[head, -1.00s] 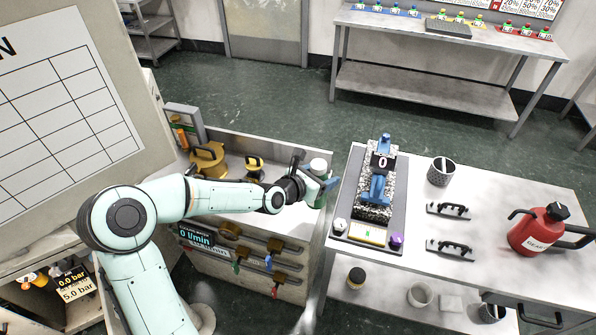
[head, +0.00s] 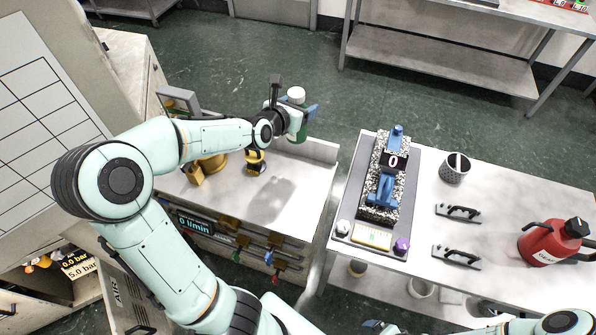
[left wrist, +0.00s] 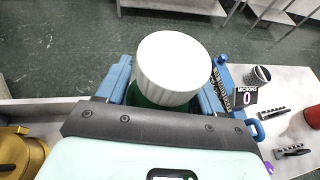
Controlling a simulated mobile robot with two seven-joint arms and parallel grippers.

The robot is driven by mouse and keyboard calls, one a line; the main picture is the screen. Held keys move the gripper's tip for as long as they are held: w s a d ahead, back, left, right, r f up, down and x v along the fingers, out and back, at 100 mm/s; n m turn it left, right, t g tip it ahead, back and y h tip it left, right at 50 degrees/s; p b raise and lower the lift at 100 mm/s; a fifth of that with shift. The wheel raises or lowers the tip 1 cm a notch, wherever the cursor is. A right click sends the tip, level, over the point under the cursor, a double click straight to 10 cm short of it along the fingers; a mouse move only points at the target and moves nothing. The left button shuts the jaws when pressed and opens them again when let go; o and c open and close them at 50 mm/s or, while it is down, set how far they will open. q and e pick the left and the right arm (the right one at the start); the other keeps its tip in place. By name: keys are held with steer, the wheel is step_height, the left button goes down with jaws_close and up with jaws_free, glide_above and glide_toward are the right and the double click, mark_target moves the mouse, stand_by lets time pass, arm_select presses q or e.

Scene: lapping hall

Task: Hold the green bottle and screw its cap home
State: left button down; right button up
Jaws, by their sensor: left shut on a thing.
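My left gripper (head: 299,119) is shut on the green bottle (head: 299,133), with blue fingers on either side of it. The bottle is upright, held in the air above the far right part of the left bench. A white ribbed cap (head: 296,95) sits on its top; I cannot tell how tightly. In the left wrist view the cap (left wrist: 174,64) stands between the blue fingers, hiding most of the green bottle (left wrist: 150,98). A piece of my right gripper (head: 380,327) shows at the bottom edge of the head view; its jaws cannot be made out.
The left bench (head: 225,198) holds brass-coloured fittings (head: 255,160). On the right table (head: 480,220) are a granite block with a blue gauge (head: 383,190), a mesh cup (head: 455,167), black handles and a red can (head: 550,243). A gap separates bench and table.

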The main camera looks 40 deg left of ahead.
arm_select(q)
steer(key=shift+d+f, duration=0.1)
steer(key=shift+f, duration=0.25)
step_height(320, 180, down, 2)
step_height(320, 180, down, 13)
steer(key=b, duration=0.1)
steer(key=shift+f+b, duration=0.2)
steer(key=shift+b, duration=0.2)
arm_select(e)
steer(key=s+f, duration=0.2)
steer(key=s, duration=0.1)
steer(key=shift+f, duration=0.2)
arm_select(q)
steer(key=shift+s, duration=0.1)
steer(key=shift+f, duration=1.9)
arm_select(e)
steer(key=shift+s+f, duration=0.2)
